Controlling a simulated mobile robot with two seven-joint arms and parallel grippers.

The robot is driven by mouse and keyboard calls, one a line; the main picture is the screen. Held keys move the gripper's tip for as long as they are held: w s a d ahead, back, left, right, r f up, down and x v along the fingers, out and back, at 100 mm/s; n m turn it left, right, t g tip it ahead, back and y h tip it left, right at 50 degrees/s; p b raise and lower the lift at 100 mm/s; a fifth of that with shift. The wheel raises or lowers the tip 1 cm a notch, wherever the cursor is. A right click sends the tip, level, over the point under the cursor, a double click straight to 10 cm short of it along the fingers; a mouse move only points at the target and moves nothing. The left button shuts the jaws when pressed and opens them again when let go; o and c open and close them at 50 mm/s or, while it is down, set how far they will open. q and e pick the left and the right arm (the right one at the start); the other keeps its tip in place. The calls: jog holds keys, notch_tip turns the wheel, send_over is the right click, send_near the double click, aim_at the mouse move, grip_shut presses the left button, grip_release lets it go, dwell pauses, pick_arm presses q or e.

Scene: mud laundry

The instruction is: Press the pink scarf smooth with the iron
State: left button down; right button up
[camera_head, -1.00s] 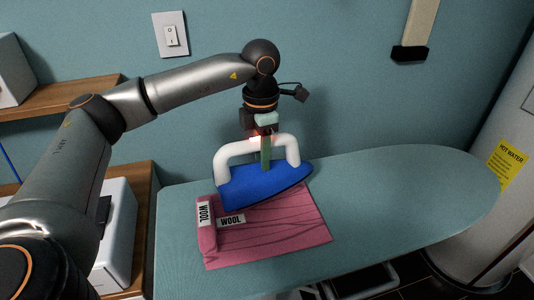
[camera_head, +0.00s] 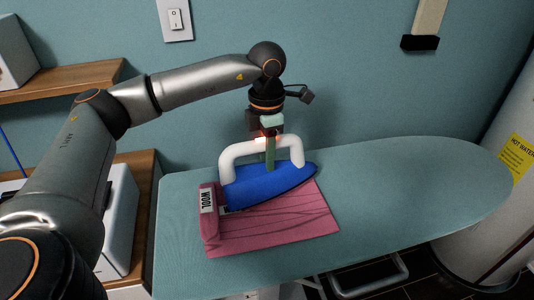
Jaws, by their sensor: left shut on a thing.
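The pink scarf (camera_head: 285,229) lies on the ironing board (camera_head: 410,190) with wrinkle lines across it. A folded or rolled part with a "WOOL" label (camera_head: 208,200) is at its left end. The iron (camera_head: 262,187) has a blue body and a white handle (camera_head: 238,152). It sits over the back part of the scarf, its pointed end to the right; I cannot tell whether its sole touches the cloth. My left gripper (camera_head: 270,155) comes from above and is shut on the iron's handle. My right gripper is not in view.
The board is clear to the right of the scarf. A wall with a light switch (camera_head: 175,19) stands behind. Wooden shelves (camera_head: 75,75) and a white appliance (camera_head: 120,220) are at the left. A white tank with a yellow label (camera_head: 520,155) is at the right.

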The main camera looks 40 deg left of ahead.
pick_arm(q)
jog(key=shift+w+f+b, duration=0.1)
jog(key=shift+f+b, duration=0.3)
jog(key=shift+b, duration=0.05)
dwell(0.8)
jog(key=shift+d+f, duration=0.1)
jog(key=shift+f, duration=0.15)
dwell(1.6)
dwell(1.2)
jog(key=shift+r+p, duration=2.3)
jog(key=shift+r, duration=0.95)
jog(key=shift+f, duration=0.1)
